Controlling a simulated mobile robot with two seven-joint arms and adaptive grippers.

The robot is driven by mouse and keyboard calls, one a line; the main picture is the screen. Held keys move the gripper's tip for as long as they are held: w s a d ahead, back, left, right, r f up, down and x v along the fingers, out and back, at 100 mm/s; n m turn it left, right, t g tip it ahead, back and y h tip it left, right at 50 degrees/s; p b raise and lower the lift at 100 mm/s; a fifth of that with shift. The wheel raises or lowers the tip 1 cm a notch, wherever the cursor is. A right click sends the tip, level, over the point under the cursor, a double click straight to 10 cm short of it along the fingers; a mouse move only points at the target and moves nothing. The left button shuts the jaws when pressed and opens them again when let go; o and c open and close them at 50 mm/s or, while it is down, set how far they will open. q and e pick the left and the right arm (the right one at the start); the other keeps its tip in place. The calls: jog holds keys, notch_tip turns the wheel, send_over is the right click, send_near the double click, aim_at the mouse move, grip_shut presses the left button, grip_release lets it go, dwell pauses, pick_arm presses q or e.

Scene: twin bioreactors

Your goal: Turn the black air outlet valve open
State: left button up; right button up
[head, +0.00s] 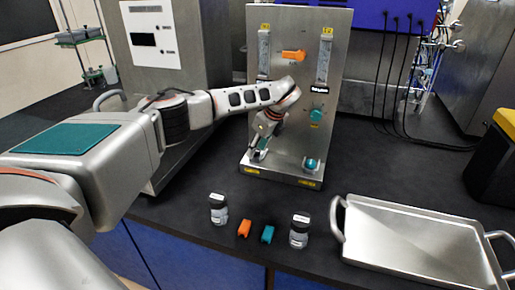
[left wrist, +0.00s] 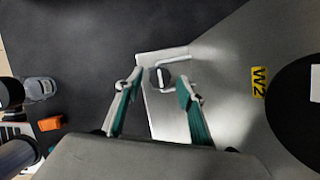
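The steel valve panel (head: 284,90) stands upright on the bench. My left gripper (head: 261,148) is in front of its lower left part, pointing down, and hides what is behind it. In the left wrist view my left gripper (left wrist: 158,88) is open, with teal-lined fingers apart. A small dark round part (left wrist: 158,76) with a pale bent bar beside it shows between the fingertips; the fingers are not closed on it. I cannot tell for sure that it is the black air outlet valve. No black valve handle shows clearly in the head view. My right gripper is not in view.
The panel also has an orange handle (head: 293,56), a teal knob (head: 317,115) and a teal valve (head: 311,164). A steel tray (head: 415,240) is at the right.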

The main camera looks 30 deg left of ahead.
pick_arm(q)
jog(key=v, duration=1.2)
dwell(0.5)
